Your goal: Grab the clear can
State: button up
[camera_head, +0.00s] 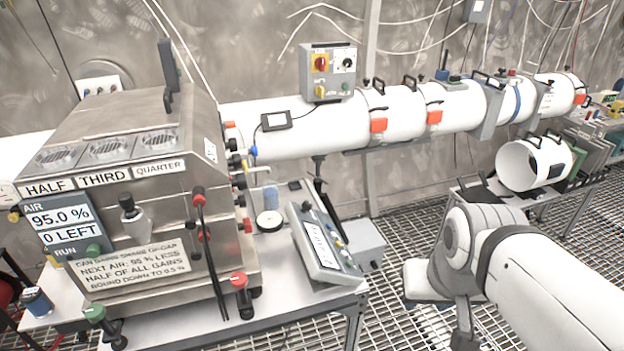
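A small see-through, bluish upright piece (271,197) stands on the bench just right of the steel machine. It may be the clear can, but it is too small to be sure. A round white disc with a dark rim (269,221) is in front of it. A small dark can-like jar with a pale top (36,301) stands at the lower left and does not look clear. My white arm comes in from the lower right, well apart from these things.
The steel machine (150,215) with labels, knobs and levers fills the left. A tilted control panel (325,245) stands on the bench (290,300). A long white tube (285,135) runs along the wall. Open grated floor (395,245) lies between bench and right-hand table.

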aim_at(270, 187)
jog(key=z, duration=1.15)
jog(key=i, duration=3.25)
jog(key=u, duration=1.95)
jog(key=k, duration=0.15)
jog(key=u, duration=2.1)
jog(key=i, duration=0.55)
jog(key=u, duration=0.05)
